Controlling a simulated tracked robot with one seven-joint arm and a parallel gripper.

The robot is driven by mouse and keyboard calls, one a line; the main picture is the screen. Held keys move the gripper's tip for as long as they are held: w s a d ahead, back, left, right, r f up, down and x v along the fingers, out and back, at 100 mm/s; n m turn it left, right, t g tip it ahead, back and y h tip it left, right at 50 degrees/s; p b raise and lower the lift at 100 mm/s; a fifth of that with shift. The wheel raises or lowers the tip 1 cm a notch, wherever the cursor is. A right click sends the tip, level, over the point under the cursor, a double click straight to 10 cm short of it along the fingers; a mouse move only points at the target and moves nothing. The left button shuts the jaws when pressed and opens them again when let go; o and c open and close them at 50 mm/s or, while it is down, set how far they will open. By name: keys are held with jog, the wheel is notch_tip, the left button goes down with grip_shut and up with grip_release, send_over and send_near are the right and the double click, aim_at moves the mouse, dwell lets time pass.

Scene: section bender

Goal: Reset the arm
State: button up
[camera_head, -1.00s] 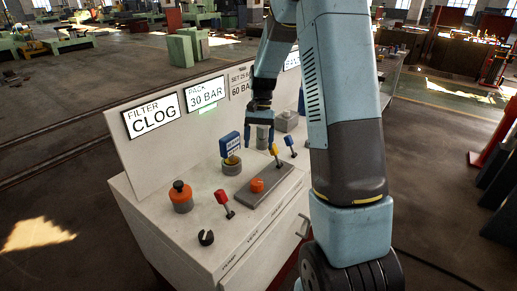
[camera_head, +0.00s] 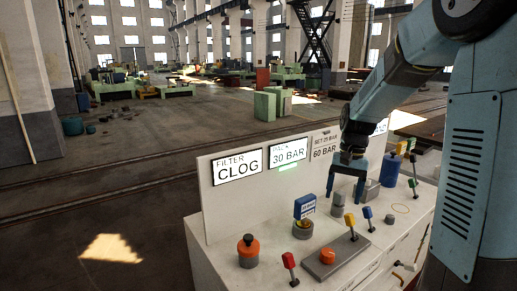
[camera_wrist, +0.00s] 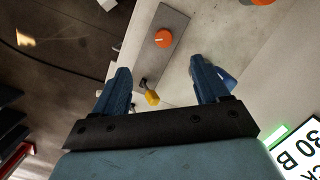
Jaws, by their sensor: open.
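My gripper (camera_head: 346,186) hangs above the white control bench (camera_head: 215,250), pointing down, open and empty. In the wrist view its two blue fingers (camera_wrist: 163,82) stand apart. The yellow-handled lever (camera_wrist: 152,98) shows between them, lower on the bench, along with the orange knob (camera_wrist: 163,38) on its grey plate. My arm comes in from the right in the head view and hides part of the bench's right end.
On the bench stand an orange button (camera_head: 248,250), a red lever (camera_head: 289,262), a blue tag (camera_head: 305,206) on a grey base and a blue cylinder (camera_head: 391,170). Behind them rises a panel with a CLOG sign (camera_head: 237,167).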

jog(key=s+r+n+t, duration=0.1)
jog(key=s+r+t, duration=0.1)
jog(key=s, duration=0.5)
jog(key=s+r+n+t, duration=0.1)
jog(key=s+r+t, duration=0.1)
jog(key=s+r, duration=0.3)
jog(key=s+a+r+n+t+h, duration=0.1)
jog(key=s+r+n+t, duration=0.1)
jog(key=s, duration=0.7)
notch_tip(320, 180, up, 2)
jog(key=shift+s+r+t, duration=0.25)
jog(key=shift+s+t, duration=0.15)
jog(key=shift+t, duration=0.2)
jog(key=shift+a, duration=0.1)
dwell(0.6)
jog(key=m+g, duration=0.5)
jog(key=g, duration=0.1)
send_over(328, 252)
notch_tip(328, 252, down, 20)
notch_tip(328, 252, down, 14)
jog(key=shift+w+r, duration=0.1)
jog(key=c, duration=1.1)
